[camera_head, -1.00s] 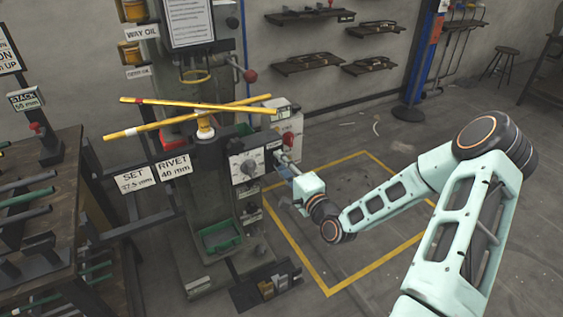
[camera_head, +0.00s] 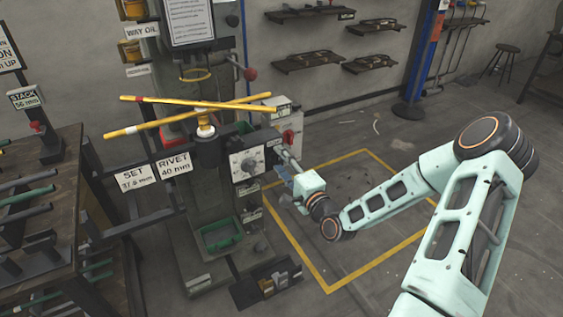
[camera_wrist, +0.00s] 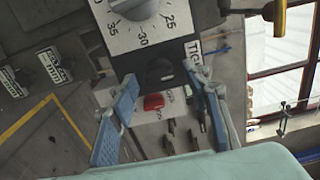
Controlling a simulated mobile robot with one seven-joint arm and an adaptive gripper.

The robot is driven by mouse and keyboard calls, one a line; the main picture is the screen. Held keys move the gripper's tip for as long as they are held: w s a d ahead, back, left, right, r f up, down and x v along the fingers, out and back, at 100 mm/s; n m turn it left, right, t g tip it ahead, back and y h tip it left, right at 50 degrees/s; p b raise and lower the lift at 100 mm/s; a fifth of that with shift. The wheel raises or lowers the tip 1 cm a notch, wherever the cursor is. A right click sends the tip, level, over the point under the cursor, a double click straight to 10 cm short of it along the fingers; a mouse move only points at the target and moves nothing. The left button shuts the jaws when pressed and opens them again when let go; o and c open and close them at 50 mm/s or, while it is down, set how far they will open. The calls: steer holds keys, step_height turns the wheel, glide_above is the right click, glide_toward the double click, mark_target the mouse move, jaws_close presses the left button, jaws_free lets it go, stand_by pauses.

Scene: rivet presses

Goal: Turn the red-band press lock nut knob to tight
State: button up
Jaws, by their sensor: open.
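The press (camera_head: 222,185) stands left of centre in the head view, with crossed yellow bars on top; one bar (camera_head: 200,105) has a small red band near its left end. A grey box with a round white-faced dial (camera_head: 247,163) is on its front right. In the wrist view the dial (camera_wrist: 138,8) shows at the top. A small dark knob (camera_wrist: 160,70) sits below it, beside a partly hidden label reading "TIG" (camera_wrist: 193,52). My gripper (camera_head: 284,170) is open at the box's right side. In the wrist view its blue fingers (camera_wrist: 160,82) stand either side of the knob, apparently not gripping it.
A red knob or button (camera_wrist: 153,102) shows between the fingers in the wrist view. A red and white box (camera_head: 290,133) is behind the dial box. A rack of rods (camera_head: 30,220) stands left. Clear floor within a yellow outline (camera_head: 365,270) lies right of the press.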

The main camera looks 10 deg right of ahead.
steer(key=v, duration=1.2)
